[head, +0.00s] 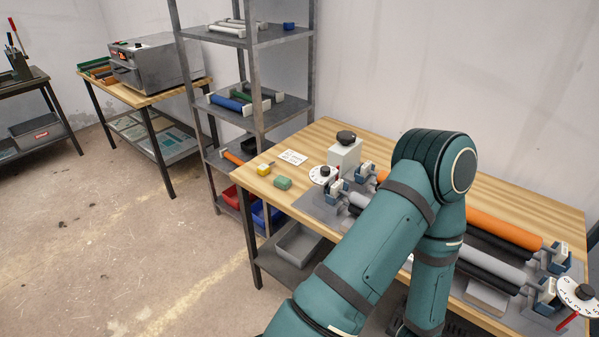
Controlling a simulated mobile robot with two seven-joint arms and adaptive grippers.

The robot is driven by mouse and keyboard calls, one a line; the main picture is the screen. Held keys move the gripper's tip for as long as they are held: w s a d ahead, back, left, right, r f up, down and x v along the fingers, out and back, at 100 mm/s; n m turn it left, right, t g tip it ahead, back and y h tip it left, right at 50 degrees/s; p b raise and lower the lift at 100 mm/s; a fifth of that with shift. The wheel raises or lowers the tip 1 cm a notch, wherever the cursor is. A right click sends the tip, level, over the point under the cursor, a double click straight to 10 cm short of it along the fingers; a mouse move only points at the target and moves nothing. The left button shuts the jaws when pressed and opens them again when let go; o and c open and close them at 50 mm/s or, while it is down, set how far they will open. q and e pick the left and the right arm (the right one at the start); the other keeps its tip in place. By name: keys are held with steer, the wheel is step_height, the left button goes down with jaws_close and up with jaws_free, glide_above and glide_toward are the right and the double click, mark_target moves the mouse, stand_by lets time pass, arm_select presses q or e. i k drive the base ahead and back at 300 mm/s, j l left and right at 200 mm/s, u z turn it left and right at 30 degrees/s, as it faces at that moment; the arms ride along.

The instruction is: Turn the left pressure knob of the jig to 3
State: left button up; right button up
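The jig's grey base plate (318,208) lies on the wooden-top table, with rollers running along it. The left pressure knob (325,171) is a small dark knob on a white numbered dial (316,177) at the jig's left end. Its setting is too small to read. The right pressure knob (585,292) is black, on a white numbered dial (566,287) at the far right, with a red pointer (567,321) below it. One of my teal arms bends across the middle of the jig and hides part of it. Neither gripper is in view.
A grey block with a black knob (346,137) stands behind the left dial. The floor at left is clear.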

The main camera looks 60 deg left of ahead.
mark_target(321, 175)
steer(key=u, duration=1.55)
